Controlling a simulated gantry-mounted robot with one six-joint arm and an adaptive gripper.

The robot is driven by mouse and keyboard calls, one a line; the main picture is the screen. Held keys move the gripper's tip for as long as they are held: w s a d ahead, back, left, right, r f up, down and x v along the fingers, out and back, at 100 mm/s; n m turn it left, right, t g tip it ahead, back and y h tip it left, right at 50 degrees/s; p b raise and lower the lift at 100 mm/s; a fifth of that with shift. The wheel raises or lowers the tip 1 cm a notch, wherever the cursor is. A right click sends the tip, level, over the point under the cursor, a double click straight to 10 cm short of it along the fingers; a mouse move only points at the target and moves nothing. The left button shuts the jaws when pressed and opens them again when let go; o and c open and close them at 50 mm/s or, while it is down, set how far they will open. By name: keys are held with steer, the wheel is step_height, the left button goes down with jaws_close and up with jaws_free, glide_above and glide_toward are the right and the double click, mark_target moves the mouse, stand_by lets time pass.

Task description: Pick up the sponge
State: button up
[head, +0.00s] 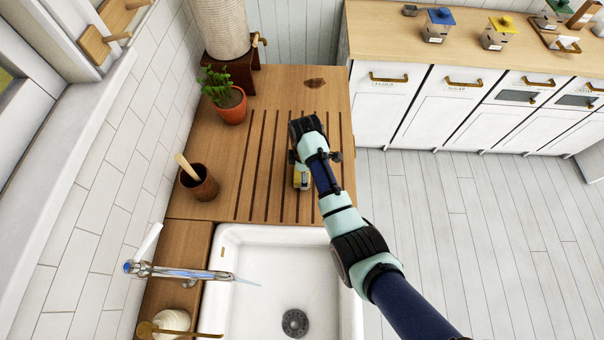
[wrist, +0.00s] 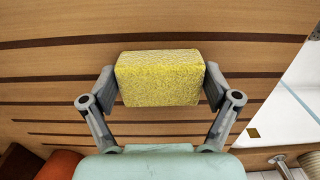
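The sponge is a yellow, rough-textured block (wrist: 160,78). In the wrist view it lies between the two grey fingers of my gripper (wrist: 161,86), and no clear gap shows between the finger pads and its left and right sides. In the head view the sponge (head: 302,181) shows as a small yellow patch at the grooved wooden drainboard, partly hidden by my arm. My gripper comes down over it from above. The sponge's underside is hidden, so I cannot tell whether it rests on the wood or is slightly raised.
A white sink (head: 255,240) lies in front of the drainboard (head: 262,100), with a faucet (head: 180,272) at its left. A brown cup (head: 199,183) and a potted plant (head: 230,105) stand left of the sponge. A counter with white cabinets (head: 440,100) stands at the back right.

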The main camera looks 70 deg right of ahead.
step_height(320, 180, up, 20)
steer(key=p, duration=1)
steer(key=shift+p, duration=0.3)
